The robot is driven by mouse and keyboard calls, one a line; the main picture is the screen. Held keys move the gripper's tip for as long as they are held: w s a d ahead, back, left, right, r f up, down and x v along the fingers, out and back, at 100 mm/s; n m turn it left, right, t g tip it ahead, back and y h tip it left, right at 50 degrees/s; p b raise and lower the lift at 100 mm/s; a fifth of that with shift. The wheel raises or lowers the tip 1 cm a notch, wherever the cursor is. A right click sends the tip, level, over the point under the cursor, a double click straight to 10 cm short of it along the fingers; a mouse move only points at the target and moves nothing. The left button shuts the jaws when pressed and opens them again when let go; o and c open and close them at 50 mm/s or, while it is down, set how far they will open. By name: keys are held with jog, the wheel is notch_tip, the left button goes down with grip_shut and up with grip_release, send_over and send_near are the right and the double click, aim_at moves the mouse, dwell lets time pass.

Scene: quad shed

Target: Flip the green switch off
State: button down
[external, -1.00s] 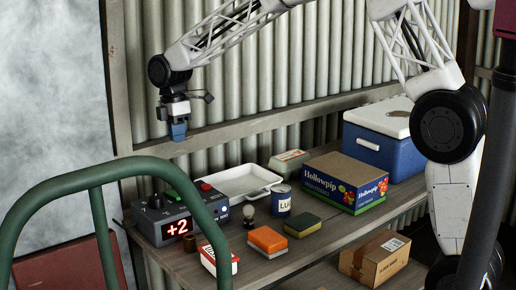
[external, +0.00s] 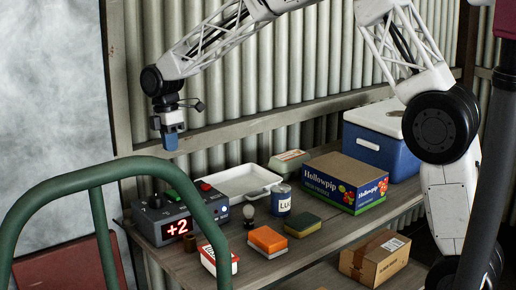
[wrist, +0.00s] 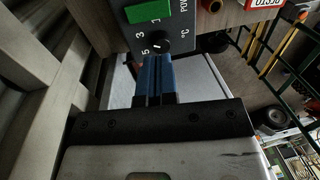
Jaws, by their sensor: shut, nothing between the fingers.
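The green switch (wrist: 147,11) sits on the face of a grey control box (wrist: 180,50) at the top of the wrist view, above a black dial with numbers. The same grey box (external: 172,216) stands at the left of the bench in the external view, showing a red "+2". My gripper (external: 171,146) hangs above the box, pointing down, clear of it. Its blue fingers (wrist: 155,60) are together and empty, and in the wrist view their tips overlap the area just below the dial. The switch's tilt is unclear.
A green rail (external: 100,170) crosses in front of the box. A red button (external: 205,187) is on top of it. A corrugated wall stands behind.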

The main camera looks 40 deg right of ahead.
aim_at(175, 194)
jog(key=f, duration=0.4)
jog(key=s+f, duration=0.1)
jog(key=f, duration=0.7)
jog(key=shift+s+f, duration=0.4)
jog(key=shift+s+f+t, duration=0.1)
jog(key=shift+f+t, duration=0.1)
jog(key=shift+t, duration=0.1)
jog(key=shift+w+r, duration=0.1)
jog(key=shift+w, duration=0.1)
jog(key=shift+w+r, duration=0.25)
jog(key=shift+w, duration=0.25)
jog(key=shift+r, duration=0.1)
dwell(0.4)
notch_tip(175, 194, up, 14)
jog(key=s, duration=0.2)
dwell(0.5)
